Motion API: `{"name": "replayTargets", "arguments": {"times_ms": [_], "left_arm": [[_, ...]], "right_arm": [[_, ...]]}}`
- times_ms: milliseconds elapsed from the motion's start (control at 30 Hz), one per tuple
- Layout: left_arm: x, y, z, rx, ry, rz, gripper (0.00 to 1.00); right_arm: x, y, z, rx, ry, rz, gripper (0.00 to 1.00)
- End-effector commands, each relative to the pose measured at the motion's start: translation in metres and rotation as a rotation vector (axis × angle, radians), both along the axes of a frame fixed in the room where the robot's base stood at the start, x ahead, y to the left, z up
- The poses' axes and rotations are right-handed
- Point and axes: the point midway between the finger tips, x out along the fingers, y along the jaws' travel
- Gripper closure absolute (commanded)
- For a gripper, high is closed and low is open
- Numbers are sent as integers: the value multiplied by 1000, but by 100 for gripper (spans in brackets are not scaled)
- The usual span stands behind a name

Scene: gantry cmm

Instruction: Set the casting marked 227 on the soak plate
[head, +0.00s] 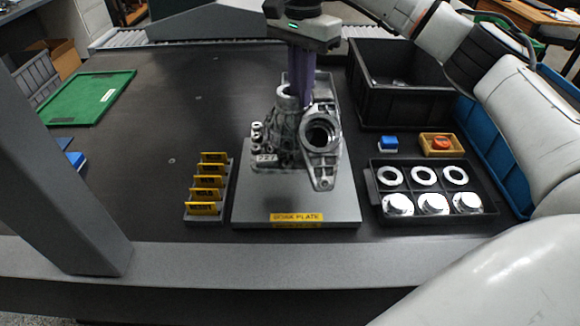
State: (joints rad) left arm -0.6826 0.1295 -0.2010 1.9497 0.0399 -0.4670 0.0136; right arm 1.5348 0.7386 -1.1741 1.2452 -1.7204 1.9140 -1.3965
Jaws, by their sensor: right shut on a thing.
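The casting marked 227 (290,127) is a grey metal housing with a round flanged bore, in the middle of the head view. It is upright over the grey soak plate (295,205), which has a yellow label at its front edge. I cannot tell whether its base touches the plate. My right gripper (301,92) comes down from above with purple fingers, shut on the top of the casting. The fingertips are partly hidden behind it. My left gripper is not in view.
A rack of yellow tags (207,208) stands left of the plate. A black tray of metal rings (430,212), a blue block (388,143) and a small orange tray (440,146) lie right. A black bin (405,105) stands behind them.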

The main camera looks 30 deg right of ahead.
Motion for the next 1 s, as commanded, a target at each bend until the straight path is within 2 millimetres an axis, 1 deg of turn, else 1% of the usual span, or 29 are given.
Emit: {"name": "replayTargets", "arguments": {"times_ms": [33, 167, 267, 400, 500, 600, 833, 1000], "left_arm": [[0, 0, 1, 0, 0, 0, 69], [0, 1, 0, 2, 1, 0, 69], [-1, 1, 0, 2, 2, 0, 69], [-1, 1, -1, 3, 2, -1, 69], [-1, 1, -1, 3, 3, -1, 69], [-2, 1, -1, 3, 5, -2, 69], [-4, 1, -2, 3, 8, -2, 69], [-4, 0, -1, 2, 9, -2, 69]], "right_arm": [[1, -5, 8, 5, -11, -21, 100], [1, -13, 6, 5, -9, -56, 100], [1, -15, -5, 4, -8, -62, 100], [1, -15, -27, 4, -7, -62, 100], [1, -15, -40, 4, -9, -62, 100], [2, -15, -49, 4, -10, -62, 100], [1, -15, -59, 4, -10, -61, 100], [1, -15, -78, 4, -8, -61, 100]]}}
